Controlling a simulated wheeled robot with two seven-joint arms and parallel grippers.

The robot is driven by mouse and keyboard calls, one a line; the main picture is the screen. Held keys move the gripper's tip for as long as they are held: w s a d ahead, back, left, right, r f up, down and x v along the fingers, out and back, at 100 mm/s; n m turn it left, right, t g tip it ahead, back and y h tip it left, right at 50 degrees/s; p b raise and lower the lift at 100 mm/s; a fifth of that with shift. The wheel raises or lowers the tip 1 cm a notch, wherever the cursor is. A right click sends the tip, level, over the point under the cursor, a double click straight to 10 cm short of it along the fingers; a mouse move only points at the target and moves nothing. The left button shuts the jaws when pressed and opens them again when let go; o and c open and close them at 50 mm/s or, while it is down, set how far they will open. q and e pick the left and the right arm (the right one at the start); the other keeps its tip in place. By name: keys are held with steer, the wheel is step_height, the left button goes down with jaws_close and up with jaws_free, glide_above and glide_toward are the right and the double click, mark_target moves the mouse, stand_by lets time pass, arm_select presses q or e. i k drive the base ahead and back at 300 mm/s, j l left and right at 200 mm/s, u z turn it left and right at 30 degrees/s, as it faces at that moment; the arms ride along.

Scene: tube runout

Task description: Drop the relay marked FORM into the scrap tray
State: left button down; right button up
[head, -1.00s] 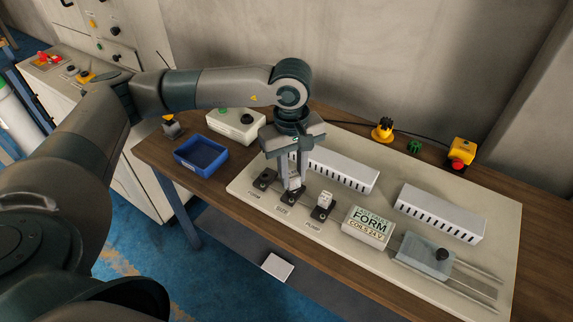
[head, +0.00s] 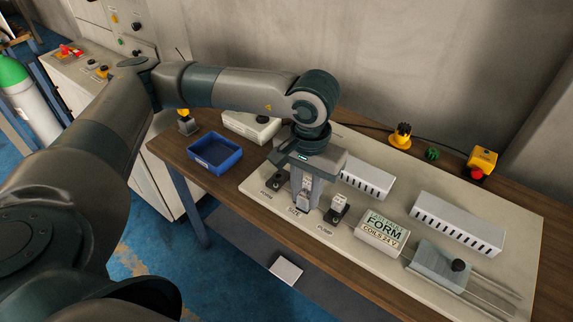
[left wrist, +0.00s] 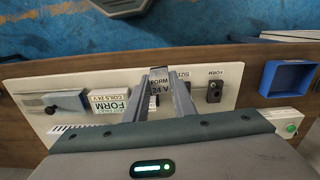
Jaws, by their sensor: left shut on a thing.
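My left gripper (head: 303,203) is shut on a pale relay (head: 304,195) at the SIZE position of the board. In the left wrist view the held relay (left wrist: 160,86) shows a label with letters like "ORM" and "24 V", partly covered by the fingers. I cannot tell whether it is seated or lifted. The socket labelled FORM (head: 275,183) looks empty. Another white relay (head: 339,202) stands in the PUMP socket. The blue open tray (head: 215,168) is at the table's left end, empty; it also shows in the left wrist view (left wrist: 266,80). My right gripper is not in view.
White slotted ducts (head: 457,222) line the board behind the sockets. A grey block with a black knob (head: 443,264) sits on rails at right. A pale box (head: 250,126) stands behind the tray.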

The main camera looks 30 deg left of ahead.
mark_target(210, 156)
steer(key=u, duration=1.55)
